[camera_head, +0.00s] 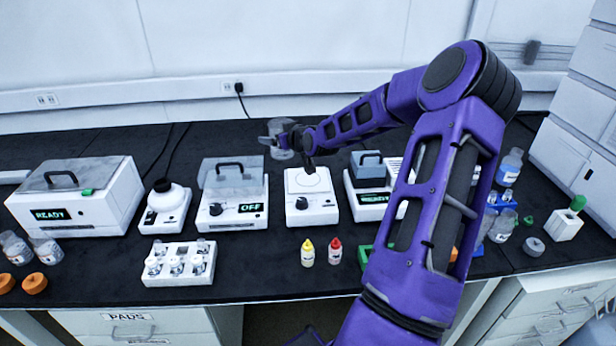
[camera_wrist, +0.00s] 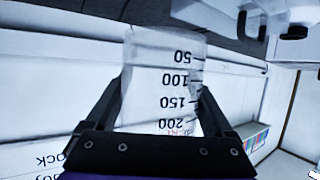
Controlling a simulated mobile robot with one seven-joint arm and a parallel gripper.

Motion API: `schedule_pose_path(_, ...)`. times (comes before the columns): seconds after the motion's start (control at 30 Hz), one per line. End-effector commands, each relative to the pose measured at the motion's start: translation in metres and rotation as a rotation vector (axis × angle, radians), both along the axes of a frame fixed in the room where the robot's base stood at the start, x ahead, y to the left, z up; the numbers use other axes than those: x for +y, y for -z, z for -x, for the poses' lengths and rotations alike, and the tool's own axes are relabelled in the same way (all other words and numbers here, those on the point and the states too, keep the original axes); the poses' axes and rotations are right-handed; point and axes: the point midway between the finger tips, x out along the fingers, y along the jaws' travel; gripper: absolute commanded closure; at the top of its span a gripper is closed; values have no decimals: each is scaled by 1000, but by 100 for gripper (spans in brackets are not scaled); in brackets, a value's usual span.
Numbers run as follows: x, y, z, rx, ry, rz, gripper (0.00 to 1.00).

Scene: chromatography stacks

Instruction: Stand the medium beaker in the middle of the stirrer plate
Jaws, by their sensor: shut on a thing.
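The medium beaker (camera_head: 281,152) is clear, with black volume marks that show upside down in the wrist view (camera_wrist: 165,75). My gripper (camera_head: 288,143) is shut on it, with one dark finger on each side of the glass in the wrist view (camera_wrist: 163,98). In the head view the beaker appears above and behind the white stirrer plate (camera_head: 311,212), slightly left of its middle. The stirrer plate has a pale square top with a ring mark and a dark knob in front. Its top looks empty. My gripper and wrist hide part of the beaker.
A lidded device reading OFF (camera_head: 231,209) stands left of the stirrer plate, and a device with a green display (camera_head: 372,199) stands close on its right. Yellow (camera_head: 307,254) and red (camera_head: 335,252) bottles stand in front. A vial rack (camera_head: 178,264) is at front left.

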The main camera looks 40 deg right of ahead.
Motion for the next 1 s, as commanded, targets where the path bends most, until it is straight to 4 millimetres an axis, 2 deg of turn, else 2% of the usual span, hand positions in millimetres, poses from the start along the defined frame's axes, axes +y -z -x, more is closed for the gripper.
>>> schedule_pose_path(0.03,-20,3,-1,-2,26,-2,80)
schedule_pose_path(0.1,-42,9,-1,-2,51,-3,80)
schedule_pose_path(0.2,-66,16,0,-1,79,-2,80)
schedule_pose_path(0.3,-81,21,1,-1,96,0,80)
schedule_pose_path(0.43,-89,35,2,0,105,-2,80)
schedule_pose_path(0.7,-89,80,2,0,106,-2,80)
schedule_pose_path(0.87,-89,91,2,-2,106,-1,80)
schedule_pose_path(1.0,-89,108,2,0,105,-3,80)
